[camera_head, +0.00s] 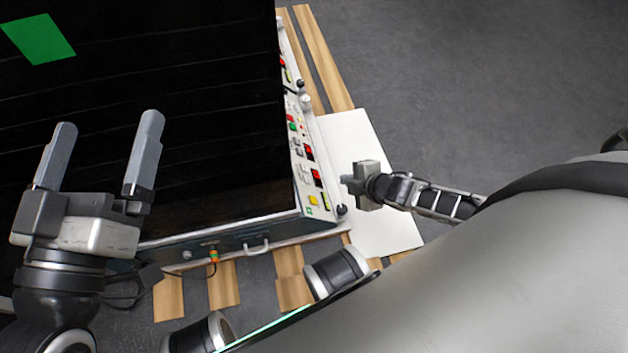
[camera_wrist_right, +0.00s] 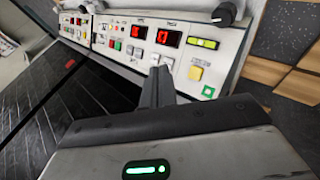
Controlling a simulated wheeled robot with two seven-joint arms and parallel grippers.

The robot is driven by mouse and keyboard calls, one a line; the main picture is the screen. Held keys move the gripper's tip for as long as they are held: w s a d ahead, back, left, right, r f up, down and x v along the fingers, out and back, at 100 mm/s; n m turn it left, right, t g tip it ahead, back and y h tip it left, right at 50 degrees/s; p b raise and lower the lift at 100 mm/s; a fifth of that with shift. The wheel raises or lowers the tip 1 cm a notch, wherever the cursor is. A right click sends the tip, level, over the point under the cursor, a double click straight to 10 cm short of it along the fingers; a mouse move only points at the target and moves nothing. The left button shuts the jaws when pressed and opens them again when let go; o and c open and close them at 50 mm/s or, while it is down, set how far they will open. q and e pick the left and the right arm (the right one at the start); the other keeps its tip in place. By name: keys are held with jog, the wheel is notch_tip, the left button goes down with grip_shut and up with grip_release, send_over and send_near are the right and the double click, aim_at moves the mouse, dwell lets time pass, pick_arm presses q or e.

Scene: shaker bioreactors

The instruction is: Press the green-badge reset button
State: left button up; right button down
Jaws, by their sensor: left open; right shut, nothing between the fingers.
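The control panel (camera_head: 306,160) runs along the right side of a large black-topped machine. A yellow button (camera_head: 313,201) sits near its front end, beside a small green square badge (camera_head: 309,211). In the right wrist view, the yellow button (camera_wrist_right: 195,73) and the green badge (camera_wrist_right: 208,91) lie just right of my fingertips. My right gripper (camera_head: 346,181) is shut and empty, just right of the panel; its fingers (camera_wrist_right: 160,75) point at the panel. Whether they touch it, I cannot tell. My left gripper (camera_head: 108,122) is open and empty over the machine's front left.
A larger green patch (camera_head: 38,38) marks the black top. Red displays (camera_wrist_right: 170,38), a green-yellow display (camera_wrist_right: 202,43) and a black knob (camera_wrist_right: 224,14) are close to my right fingers. A front handle (camera_head: 256,246) and wooden slats (camera_head: 224,284) lie below; grey floor is clear at right.

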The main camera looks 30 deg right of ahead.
aim_at(313, 200)
jog(key=a+f+b, duration=0.1)
jog(key=a+f, duration=0.1)
jog(key=w+a+f+b, duration=0.1)
jog(key=a+f+b, duration=0.1)
jog(key=shift+a+f, duration=0.1)
jog(key=shift+a, duration=0.1)
pick_arm(q)
notch_tip(313, 200, up, 7)
jog(key=s+m+t+h, duration=0.1)
jog(key=m+h, duration=0.5)
jog(key=m, duration=0.2)
jog(key=shift+s+f, duration=0.2)
jog(key=shift+s, duration=0.05)
pick_arm(e)
jog(key=shift+w+a+f, duration=0.2)
jog(key=shift+a+f, duration=0.3)
jog(key=shift+a, duration=0.15)
pick_arm(q)
jog(key=shift+t, duration=0.4)
pick_arm(e)
jog(key=shift+a+f, duration=0.1)
jog(key=shift+w+a+f, duration=0.1)
jog(key=shift+a+f, duration=0.1)
